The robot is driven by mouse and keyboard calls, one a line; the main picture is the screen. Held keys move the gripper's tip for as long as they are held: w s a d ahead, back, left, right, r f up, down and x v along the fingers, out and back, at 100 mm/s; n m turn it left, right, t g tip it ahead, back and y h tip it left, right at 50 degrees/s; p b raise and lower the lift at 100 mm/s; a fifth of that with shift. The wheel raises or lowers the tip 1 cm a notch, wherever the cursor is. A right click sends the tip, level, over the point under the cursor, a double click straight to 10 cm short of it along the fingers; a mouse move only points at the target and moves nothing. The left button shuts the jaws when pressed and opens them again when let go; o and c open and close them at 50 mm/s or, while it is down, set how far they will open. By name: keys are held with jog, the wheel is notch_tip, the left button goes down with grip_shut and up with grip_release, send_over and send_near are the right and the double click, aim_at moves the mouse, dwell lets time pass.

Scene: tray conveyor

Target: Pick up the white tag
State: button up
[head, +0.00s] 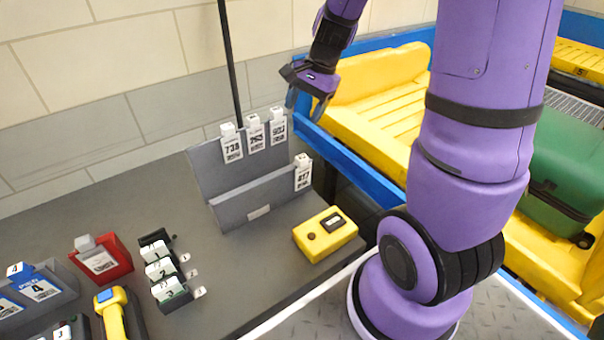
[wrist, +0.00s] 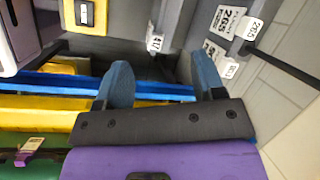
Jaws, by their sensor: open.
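Several white tags with black numbers and barcodes hang on a grey two-tier rack (head: 222,172). Three are on the back tier: a left tag (head: 232,148), a middle tag (head: 255,136) and a right tag (head: 278,127). One tag (head: 302,176) hangs alone at the right end of the front tier. In the wrist view this front tag (wrist: 155,42) and a back-tier tag (wrist: 228,20) show beyond the fingers. I cannot tell which tag is meant. My gripper (head: 306,102) is open and empty, above and right of the rack, touching no tag; its blue fingers (wrist: 163,82) show apart.
A yellow box (head: 325,234) stands right of the rack. A thin black pole (head: 230,65) rises behind it. A red holder (head: 102,260), small tag stands (head: 160,270) and a yellow handheld device (head: 112,312) are at left. A blue-edged conveyor with yellow trays (head: 385,90) and a green suitcase (head: 565,170) is at right.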

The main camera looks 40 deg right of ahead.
aim_at(299, 165)
jog(key=w+d+f+m, duration=0.3)
jog(key=d+f+m, duration=0.2)
jog(key=f, duration=0.6)
jog(key=shift+g+y, duration=0.3)
jog(key=shift+y, duration=0.1)
jog(key=x, duration=1)
jog(key=shift+a+f, duration=0.15)
jog(key=shift+a, duration=0.05)
jog(key=c, duration=1)
